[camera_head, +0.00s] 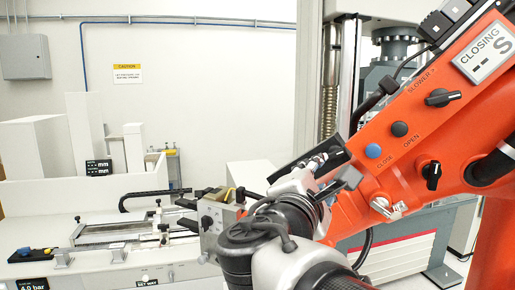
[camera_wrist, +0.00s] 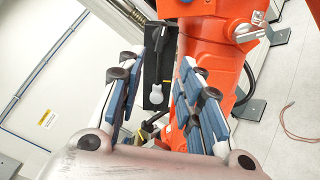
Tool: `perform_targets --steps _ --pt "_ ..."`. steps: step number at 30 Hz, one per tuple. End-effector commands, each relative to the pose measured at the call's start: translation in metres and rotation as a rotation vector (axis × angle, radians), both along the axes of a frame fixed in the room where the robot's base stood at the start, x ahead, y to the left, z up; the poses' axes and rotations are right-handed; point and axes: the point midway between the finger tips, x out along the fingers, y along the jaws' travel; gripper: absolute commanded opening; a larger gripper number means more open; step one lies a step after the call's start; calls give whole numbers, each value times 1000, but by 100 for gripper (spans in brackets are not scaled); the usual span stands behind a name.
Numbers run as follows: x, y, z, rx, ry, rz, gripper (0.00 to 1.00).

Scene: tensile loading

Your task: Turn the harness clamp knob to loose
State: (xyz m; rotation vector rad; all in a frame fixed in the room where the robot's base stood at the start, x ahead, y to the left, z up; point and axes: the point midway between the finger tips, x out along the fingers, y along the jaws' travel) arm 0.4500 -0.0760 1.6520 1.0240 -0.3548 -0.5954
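In the wrist view, a narrow black plate (camera_wrist: 152,72) beside an orange machine body shows between my fingers. It carries a pale rounded knob or lever end (camera_wrist: 156,96); I cannot read any label to confirm it is the harness clamp knob. My gripper (camera_wrist: 170,58) is open, its blue-padded fingers on either side of the plate, with nothing visibly held. Contact cannot be told. In the head view, a black plate with a silver part (camera_head: 318,162) sits at the orange body's left edge. My grey arm partly covers that area, and the fingertips are not clear there.
The orange body (camera_head: 410,140) carries two black knobs (camera_head: 443,97) (camera_head: 432,175), a blue button (camera_head: 373,151), a dark button (camera_head: 399,129) and a silver fitting (camera_head: 388,209). A white bench (camera_head: 100,215) with fixtures stands left. A loose cable (camera_wrist: 297,125) lies on the floor.

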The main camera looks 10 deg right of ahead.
Motion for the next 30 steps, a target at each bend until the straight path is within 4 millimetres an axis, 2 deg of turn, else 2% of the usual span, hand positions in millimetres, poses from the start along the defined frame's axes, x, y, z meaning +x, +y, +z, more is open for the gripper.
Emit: perform_targets --steps 18,24,30 --pt "101 -82 -1 4 2 -6 33" --pt "120 -95 -1 3 1 -3 33" --pt "125 -100 -1 4 -1 -2 33"
